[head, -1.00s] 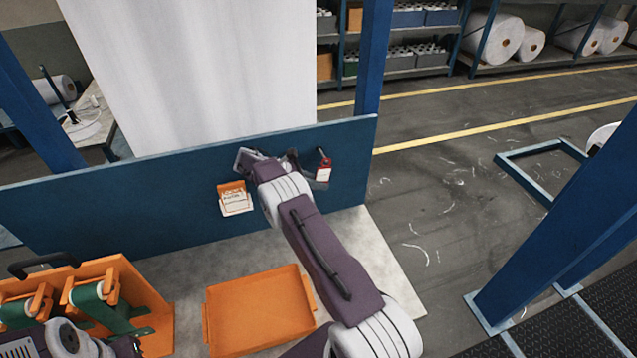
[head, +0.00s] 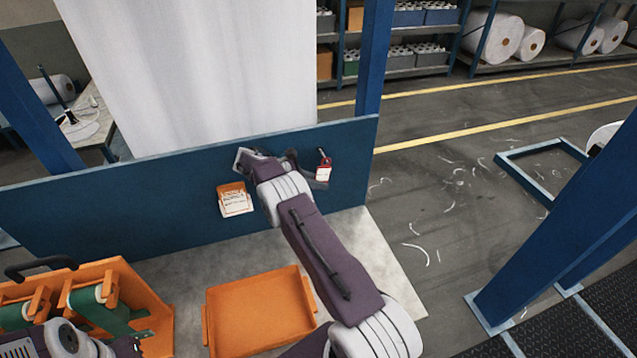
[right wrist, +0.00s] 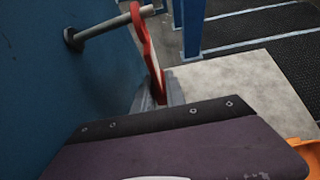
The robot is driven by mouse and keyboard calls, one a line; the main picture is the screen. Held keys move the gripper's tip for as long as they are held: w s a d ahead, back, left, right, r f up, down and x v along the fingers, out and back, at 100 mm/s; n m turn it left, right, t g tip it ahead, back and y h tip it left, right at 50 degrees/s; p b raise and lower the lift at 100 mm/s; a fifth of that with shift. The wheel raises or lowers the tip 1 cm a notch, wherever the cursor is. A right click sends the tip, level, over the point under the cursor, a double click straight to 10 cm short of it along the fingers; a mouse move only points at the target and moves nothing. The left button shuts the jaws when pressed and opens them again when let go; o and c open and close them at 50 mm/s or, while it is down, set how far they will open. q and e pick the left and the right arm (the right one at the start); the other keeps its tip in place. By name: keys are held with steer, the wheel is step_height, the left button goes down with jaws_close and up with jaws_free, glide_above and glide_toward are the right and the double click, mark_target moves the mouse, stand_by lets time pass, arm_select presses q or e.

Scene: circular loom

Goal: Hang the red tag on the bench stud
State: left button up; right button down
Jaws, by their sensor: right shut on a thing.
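The red tag (head: 324,171), with a white label on its face, is at the right end of the blue bench panel. The bench stud (right wrist: 105,28) is a grey peg standing out from that panel. In the right wrist view the upper end of the red tag (right wrist: 147,45) is at the stud's outer part, and the stud's tip shows beyond the red edge. The stud seems to pass through the tag's opening. My right gripper (right wrist: 157,98) is shut on the tag's lower part. My left gripper is out of view; only part of my left arm shows at the lower left.
An orange holder with white cards (head: 234,200) is on the blue panel (head: 120,195), left of my right wrist. An orange tray (head: 260,312) lies on the bench below. An orange rack with green spools (head: 100,295) stands left. Blue posts (head: 575,220) rise at the right.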

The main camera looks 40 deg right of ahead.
steer(key=shift+s, duration=0.2)
steer(key=c, duration=1.3)
jaws_free()
steer(key=shift+f, duration=0.1)
steer(key=shift+w, duration=0.15)
steer(key=shift+a, duration=0.15)
steer(key=a+r+p, duration=0.3)
steer(key=a+r, duration=0.1)
steer(key=a, duration=0.2)
